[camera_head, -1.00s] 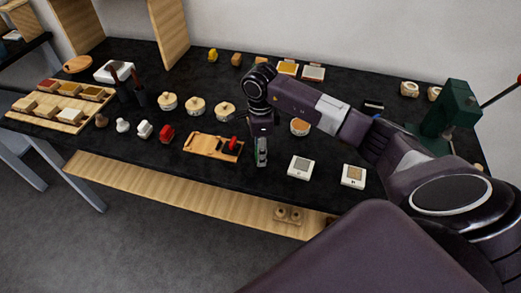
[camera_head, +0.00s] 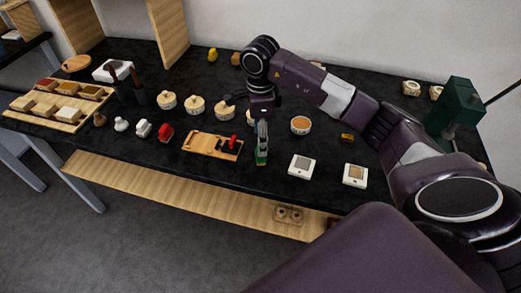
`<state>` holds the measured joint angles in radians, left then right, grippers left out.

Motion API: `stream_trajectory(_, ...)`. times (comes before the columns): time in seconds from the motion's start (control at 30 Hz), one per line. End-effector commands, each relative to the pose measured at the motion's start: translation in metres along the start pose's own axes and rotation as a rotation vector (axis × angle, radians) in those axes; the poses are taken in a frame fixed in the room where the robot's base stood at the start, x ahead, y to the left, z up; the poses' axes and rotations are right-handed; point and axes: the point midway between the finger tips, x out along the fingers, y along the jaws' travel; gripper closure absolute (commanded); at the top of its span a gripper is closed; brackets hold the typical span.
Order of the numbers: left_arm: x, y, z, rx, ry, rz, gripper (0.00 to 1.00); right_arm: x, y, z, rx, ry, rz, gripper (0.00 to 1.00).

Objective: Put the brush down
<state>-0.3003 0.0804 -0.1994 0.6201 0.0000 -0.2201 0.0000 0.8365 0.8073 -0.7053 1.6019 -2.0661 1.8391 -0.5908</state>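My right gripper (camera_head: 262,148) points down over the front middle of the black table, just right of a wooden tray. I see its fingers nearly edge-on, so their gap and anything between them cannot be made out. I cannot identify the brush with certainty. A small dark object (camera_head: 234,98) shows left of the gripper's wrist, by a round lidded pot (camera_head: 224,109); it is too small to name. The wooden tray (camera_head: 197,147) carries small black and red items (camera_head: 228,146). My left gripper is out of view.
The black table (camera_head: 300,222) has two white square devices (camera_head: 302,167) right of the gripper and a round orange-topped dish (camera_head: 300,125) behind them. A green press (camera_head: 455,112) stands at far right.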

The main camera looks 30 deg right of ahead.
Motion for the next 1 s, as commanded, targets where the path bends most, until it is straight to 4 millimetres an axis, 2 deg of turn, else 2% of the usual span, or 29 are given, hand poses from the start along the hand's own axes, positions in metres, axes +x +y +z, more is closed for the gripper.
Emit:
stream_trajectory(0.03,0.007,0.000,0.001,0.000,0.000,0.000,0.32,-0.009,-0.002,0.000,0.000,-0.003,-0.006,0.44)
stream_trajectory(0.2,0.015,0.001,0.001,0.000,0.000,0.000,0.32,-0.042,-0.001,0.000,0.000,-0.001,-0.003,0.44)
stream_trajectory(0.4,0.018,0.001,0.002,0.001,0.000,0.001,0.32,-0.062,0.000,0.000,0.000,0.000,0.000,0.44)
stream_trajectory(1.0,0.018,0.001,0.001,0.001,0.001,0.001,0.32,-0.065,0.000,0.000,0.001,0.001,0.001,0.44)
